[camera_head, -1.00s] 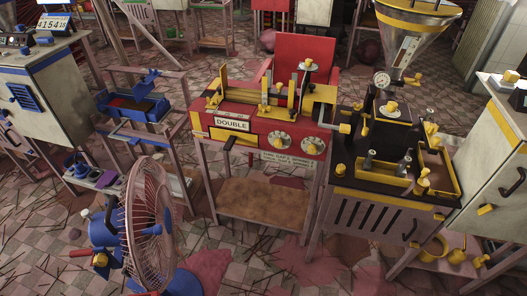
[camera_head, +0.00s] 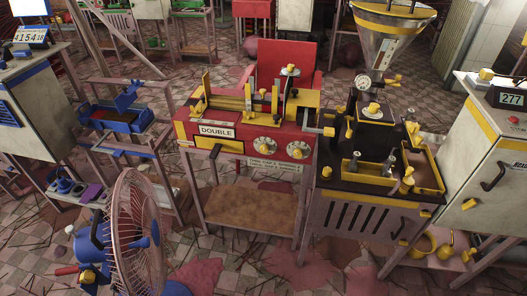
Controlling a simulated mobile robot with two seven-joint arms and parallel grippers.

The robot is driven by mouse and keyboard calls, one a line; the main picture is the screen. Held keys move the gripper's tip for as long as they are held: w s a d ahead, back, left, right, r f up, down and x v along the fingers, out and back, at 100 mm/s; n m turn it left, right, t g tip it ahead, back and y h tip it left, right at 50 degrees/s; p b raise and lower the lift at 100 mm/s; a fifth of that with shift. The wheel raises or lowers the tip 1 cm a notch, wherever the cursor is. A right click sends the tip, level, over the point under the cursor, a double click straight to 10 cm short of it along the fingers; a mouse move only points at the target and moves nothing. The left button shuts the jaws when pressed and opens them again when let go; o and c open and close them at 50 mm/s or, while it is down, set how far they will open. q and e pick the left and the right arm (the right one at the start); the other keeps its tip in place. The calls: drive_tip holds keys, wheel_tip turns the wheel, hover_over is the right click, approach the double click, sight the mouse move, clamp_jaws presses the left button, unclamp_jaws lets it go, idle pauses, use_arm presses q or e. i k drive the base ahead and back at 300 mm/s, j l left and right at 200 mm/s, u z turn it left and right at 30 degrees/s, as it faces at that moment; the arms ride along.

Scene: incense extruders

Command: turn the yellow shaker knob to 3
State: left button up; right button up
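Several yellow knobs show, and I cannot tell which is the shaker knob or read any setting on them. Two yellow knobs on round pale dials, a left one (camera_head: 263,145) and a right one (camera_head: 298,150), sit on the front of the red machine (camera_head: 225,146) labelled "DOUBLE". Another yellow knob (camera_head: 373,108) stands on top of the black and yellow machine (camera_head: 336,173) to its right. Neither of my grippers is in view.
A pink-caged fan (camera_head: 137,230) stands in the left foreground. A white cabinet (camera_head: 478,140) with a "277" display (camera_head: 511,99) is at the right. A blue press (camera_head: 116,117) is left of the red machine. Tiled floor (camera_head: 235,262) lies open in front, littered with thin sticks.

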sight(265, 148)
drive_tip(key=k+j+z, duration=0.15)
drive_tip(key=j, duration=0.15)
drive_tip(key=k+j+z, duration=0.15)
drive_tip(key=j, duration=0.2)
drive_tip(key=j+u, duration=0.35)
drive_tip(key=j, duration=0.2)
drive_tip(key=j+u, duration=0.4)
drive_tip(key=j, duration=0.2)
drive_tip(key=i, duration=0.05)
